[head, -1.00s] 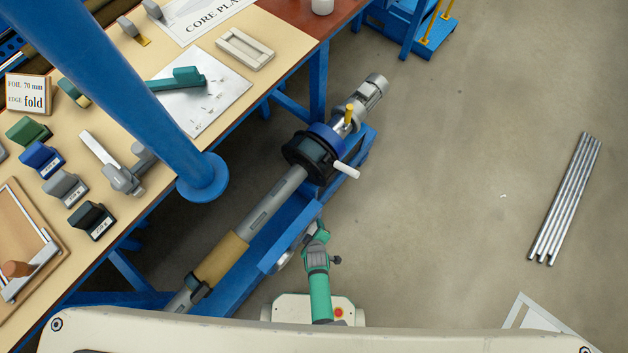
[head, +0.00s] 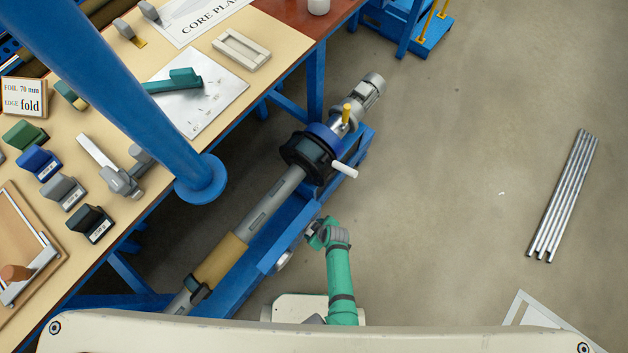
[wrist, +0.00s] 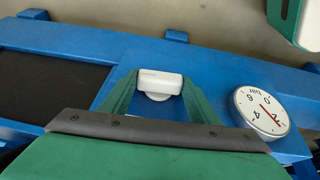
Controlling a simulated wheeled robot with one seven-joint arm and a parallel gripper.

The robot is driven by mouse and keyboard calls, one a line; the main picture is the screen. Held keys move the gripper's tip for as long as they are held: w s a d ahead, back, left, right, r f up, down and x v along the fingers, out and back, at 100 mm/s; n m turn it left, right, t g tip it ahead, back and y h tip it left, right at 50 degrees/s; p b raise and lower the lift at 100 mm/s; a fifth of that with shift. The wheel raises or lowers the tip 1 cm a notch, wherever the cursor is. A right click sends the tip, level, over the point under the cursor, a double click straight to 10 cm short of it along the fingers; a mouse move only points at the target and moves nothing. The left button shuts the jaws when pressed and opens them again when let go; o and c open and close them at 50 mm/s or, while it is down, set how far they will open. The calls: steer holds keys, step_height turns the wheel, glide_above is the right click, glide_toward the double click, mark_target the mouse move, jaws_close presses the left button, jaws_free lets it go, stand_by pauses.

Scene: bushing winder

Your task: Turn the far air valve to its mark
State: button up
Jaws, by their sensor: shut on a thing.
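In the wrist view my gripper (wrist: 158,92) has its two green fingers on either side of a white valve knob (wrist: 160,80) and is shut on it. The knob sits on a blue machine beam (wrist: 215,65). Its lower part shows between the fingers; its sides are partly hidden by them. I cannot make out a mark beside it. A round white pressure gauge (wrist: 262,112) marked in bar, with a red needle, is just right of the knob. In the head view my gripper (head: 314,236) is at the right side of the blue beam, and the knob is hidden there.
The winder shaft (head: 270,203) with its black hub (head: 308,157) and white crank handle (head: 345,170) lies beyond the beam. A workbench (head: 170,160) with tools is at the left. Metal rods (head: 566,198) lie on the floor at the right, with clear floor between.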

steer(key=shift+d+g, duration=0.15)
steer(key=shift+g, duration=0.25)
steer(key=o, duration=1)
steer(key=shift+o, duration=0.2)
steer(key=shift+r, duration=0.1)
steer(key=v, duration=1)
steer(key=shift+d+r, duration=0.2)
steer(key=shift+d, duration=0.05)
steer(key=shift+s, duration=0.1)
